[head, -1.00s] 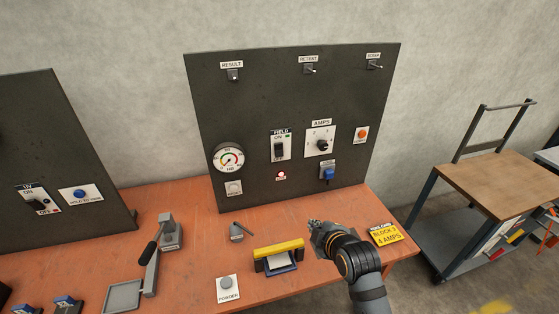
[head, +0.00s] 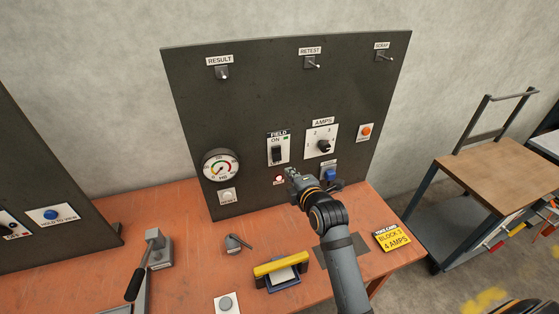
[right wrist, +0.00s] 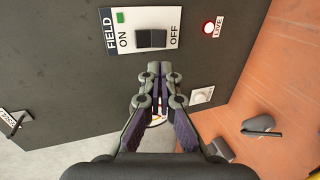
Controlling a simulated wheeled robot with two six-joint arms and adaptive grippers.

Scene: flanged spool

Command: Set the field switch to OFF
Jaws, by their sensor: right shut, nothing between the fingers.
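The field switch (head: 276,154) is a dark rocker on a white plate marked FIELD, upright on the black panel, with ON at its upper end and a green mark beside it. In the right wrist view the rocker (right wrist: 151,38) lies between ON and OFF; I cannot tell for sure which side is pressed. My right gripper (head: 291,174) is just below and right of the plate, near the red lamp. In the right wrist view its fingers (right wrist: 160,68) are together and empty, apart from the rocker. My left gripper is not in view.
The red LIVE lamp (head: 279,180) sits below the switch. The AMPS knob (head: 323,146), a blue switch (head: 331,174) and the gauge (head: 221,166) are nearby on the panel. A yellow-topped block (head: 281,265) and a lever device (head: 153,254) stand on the orange bench.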

